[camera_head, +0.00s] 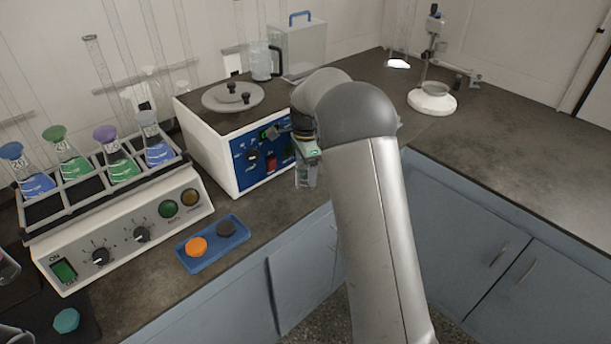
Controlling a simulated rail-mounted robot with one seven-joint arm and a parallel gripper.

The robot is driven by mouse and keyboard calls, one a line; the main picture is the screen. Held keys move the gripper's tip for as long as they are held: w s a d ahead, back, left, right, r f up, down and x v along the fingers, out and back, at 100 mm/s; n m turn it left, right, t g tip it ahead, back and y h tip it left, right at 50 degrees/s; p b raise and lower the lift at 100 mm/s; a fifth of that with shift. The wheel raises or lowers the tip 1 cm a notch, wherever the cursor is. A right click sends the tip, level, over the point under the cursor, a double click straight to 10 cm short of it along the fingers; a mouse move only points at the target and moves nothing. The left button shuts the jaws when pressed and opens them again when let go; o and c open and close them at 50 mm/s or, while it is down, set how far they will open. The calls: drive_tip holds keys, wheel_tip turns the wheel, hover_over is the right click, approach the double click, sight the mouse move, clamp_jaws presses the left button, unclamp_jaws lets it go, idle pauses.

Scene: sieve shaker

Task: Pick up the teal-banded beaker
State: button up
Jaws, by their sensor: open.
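My gripper (306,178) is at the end of my arm, in front of the blue front panel of the white-and-blue bench device. It is small in view and partly hidden by my arm. A pale teal patch shows at the gripper, but I cannot tell whether it is part of the gripper or a beaker's band. No beaker with a clear teal band can be made out. A glass vessel (7,268) is cut off at the left edge, with a pinkish tint low on it. Another clear glass rim (14,335) shows at the bottom left corner.
The bench device (213,150) has a round lid on top. The shaker (130,232) holds several flasks. A blue tray (212,251) carries orange and dark caps. A teal cap (66,320) lies on a dark mat. A clear jug (262,60) stands behind.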

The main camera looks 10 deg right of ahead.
drive_tip(key=shift+f, duration=0.95)
drive_tip(key=shift+c, duration=0.3)
drive_tip(key=c, duration=1)
drive_tip(key=shift+r, duration=0.1)
